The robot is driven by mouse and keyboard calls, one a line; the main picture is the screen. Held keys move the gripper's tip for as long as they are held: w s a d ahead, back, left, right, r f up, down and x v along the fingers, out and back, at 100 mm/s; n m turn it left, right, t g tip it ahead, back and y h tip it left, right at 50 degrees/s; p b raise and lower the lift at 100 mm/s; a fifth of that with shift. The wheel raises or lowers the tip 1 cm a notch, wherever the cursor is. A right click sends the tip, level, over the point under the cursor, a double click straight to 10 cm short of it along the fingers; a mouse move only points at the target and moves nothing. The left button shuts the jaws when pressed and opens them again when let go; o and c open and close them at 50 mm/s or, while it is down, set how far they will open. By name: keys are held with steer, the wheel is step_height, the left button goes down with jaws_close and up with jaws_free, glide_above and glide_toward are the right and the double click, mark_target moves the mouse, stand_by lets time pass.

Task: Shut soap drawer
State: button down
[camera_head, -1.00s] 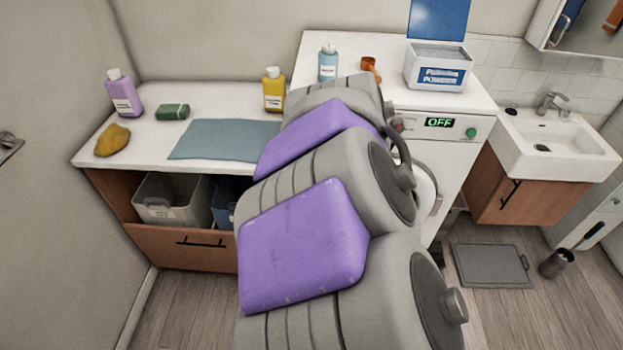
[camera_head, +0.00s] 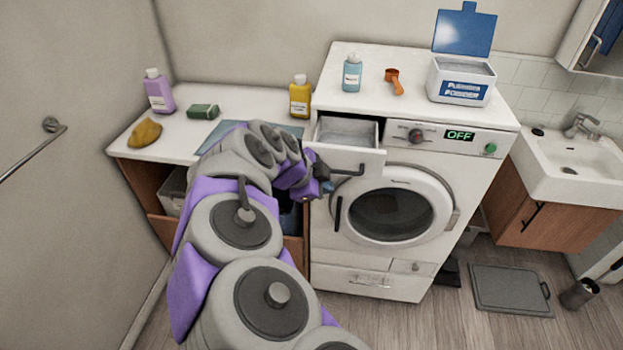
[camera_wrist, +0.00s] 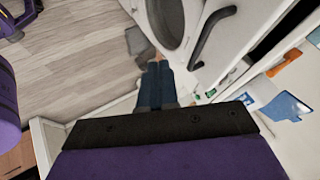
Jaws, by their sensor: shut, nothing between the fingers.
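The soap drawer (camera_head: 349,131) of the white washing machine (camera_head: 410,160) stands open, pulled out at the machine's upper left. Its white tray and front are visible, with a dark bar handle (camera_head: 349,171) on the front. My gripper (camera_head: 325,179) is shut and empty, beside the left end of the drawer front, near the handle. Exact contact cannot be told. In the wrist view my gripper's dark fingers (camera_wrist: 156,80) are together, and a black handle (camera_wrist: 211,36) shows to their right, with part of the round door (camera_wrist: 174,16) above.
A counter (camera_head: 180,135) with a purple bottle (camera_head: 158,92), yellow bottle (camera_head: 300,97) and sponge (camera_head: 145,132) lies to the left. A blue bottle (camera_head: 352,73), orange scoop (camera_head: 394,80) and powder box (camera_head: 461,82) stand on the machine. A sink (camera_head: 573,168) is at right.

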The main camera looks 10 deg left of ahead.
steer(key=w+d+f+p, duration=0.2)
steer(key=w+p, duration=0.2)
steer(key=w, duration=0.1)
steer(key=shift+w, duration=0.35)
steer(key=shift+d, duration=0.15)
